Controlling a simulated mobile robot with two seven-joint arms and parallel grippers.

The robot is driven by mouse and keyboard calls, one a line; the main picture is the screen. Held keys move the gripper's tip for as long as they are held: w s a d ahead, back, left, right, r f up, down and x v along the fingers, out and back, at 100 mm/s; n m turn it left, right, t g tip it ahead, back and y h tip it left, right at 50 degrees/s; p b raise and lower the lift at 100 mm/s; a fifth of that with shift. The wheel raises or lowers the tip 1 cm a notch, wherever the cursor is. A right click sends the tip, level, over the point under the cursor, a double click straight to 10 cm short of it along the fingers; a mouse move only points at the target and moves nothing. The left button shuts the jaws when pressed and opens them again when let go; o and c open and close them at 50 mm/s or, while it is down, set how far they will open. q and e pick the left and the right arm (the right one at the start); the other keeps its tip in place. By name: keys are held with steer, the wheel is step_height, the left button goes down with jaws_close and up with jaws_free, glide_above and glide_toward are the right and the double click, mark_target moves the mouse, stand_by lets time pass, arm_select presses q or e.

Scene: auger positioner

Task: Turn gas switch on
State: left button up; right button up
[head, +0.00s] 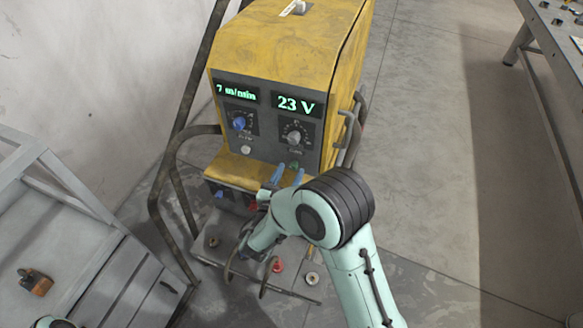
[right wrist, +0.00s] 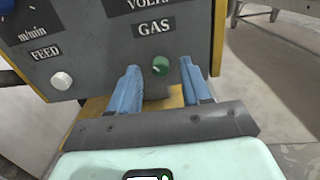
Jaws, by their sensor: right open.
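The gas switch is a small round green knob (right wrist: 161,64) under the GAS label on the dark front panel of the yellow welding machine (head: 283,45). In the head view the green knob (head: 293,166) shows low on the right of the panel, just by my blue fingertips. My right gripper (right wrist: 160,72) is open and empty, with one blue finger on each side of the knob in the right wrist view. I cannot tell whether the fingers touch it or how far it is turned. My left gripper is not in view.
A blue dial (head: 239,123), a grey volts dial (head: 295,132) and a white feed button (right wrist: 61,81) are on the same panel. Displays read 7 m/min and 23 V. Bent metal rails flank the machine. A grey cabinet (head: 140,285) stands left; the floor (head: 430,150) at right is clear.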

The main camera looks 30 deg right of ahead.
steer(key=shift+x, duration=1)
jaws_close()
